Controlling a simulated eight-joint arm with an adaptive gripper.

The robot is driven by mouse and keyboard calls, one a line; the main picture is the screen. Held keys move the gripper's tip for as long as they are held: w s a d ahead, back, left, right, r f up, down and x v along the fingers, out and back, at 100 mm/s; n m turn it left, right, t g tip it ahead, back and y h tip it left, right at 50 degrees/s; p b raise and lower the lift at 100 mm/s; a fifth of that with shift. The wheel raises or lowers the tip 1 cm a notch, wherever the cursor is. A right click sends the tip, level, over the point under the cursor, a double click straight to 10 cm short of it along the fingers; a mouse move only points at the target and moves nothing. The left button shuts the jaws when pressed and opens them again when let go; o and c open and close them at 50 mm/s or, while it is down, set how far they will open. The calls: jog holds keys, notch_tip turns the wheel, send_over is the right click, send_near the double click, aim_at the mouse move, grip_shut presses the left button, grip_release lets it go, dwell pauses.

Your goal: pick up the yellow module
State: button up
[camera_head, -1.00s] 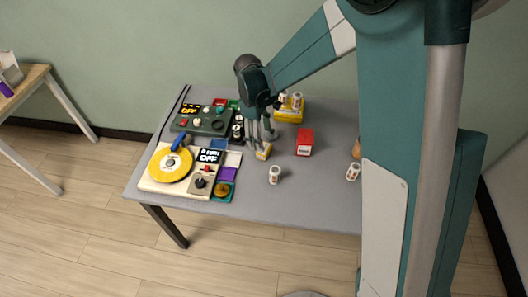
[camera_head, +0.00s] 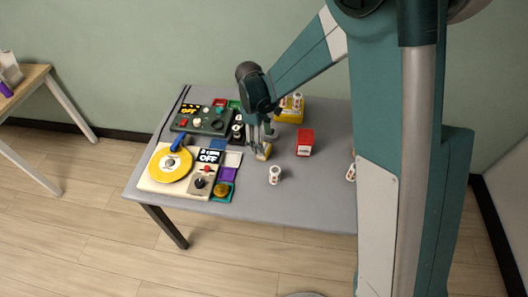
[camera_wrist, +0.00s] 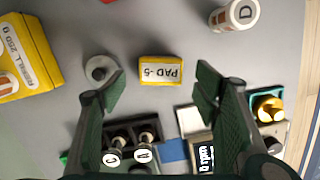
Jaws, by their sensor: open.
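The yellow module (camera_wrist: 160,71) is a small yellow block with a white label reading "PAD-5". In the wrist view it lies on the grey table between the two fingers of my gripper (camera_wrist: 160,83), slightly beyond their tips. My gripper is open and holds nothing. In the head view the module (camera_head: 264,152) is partly hidden by my gripper (camera_head: 256,147), which points down at it. I cannot tell whether a finger touches it.
A grey round part (camera_wrist: 101,69) lies close left of the module. A yellow refill box (camera_wrist: 28,55), a white labelled jar (camera_wrist: 236,14) and a black holder (camera_wrist: 133,143) stand around it. A red box (camera_head: 305,142) is to the right.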

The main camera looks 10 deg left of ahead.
jog(key=shift+s+d+f+b, duration=0.1)
jog(key=shift+f+b, duration=0.1)
jog(key=shift+f, duration=0.65)
jog(key=shift+d+f+b, duration=0.15)
jog(key=shift+f+b, duration=0.1)
jog(key=shift+f, duration=0.65)
jog(key=shift+s+d+f+b, duration=0.1)
jog(key=shift+f+b, duration=0.1)
jog(key=shift+f, duration=0.65)
jog(key=c, duration=1)
jog(key=shift+r, duration=0.15)
jog(key=shift+r+p, duration=0.95)
jog(key=shift+r, duration=3.95)
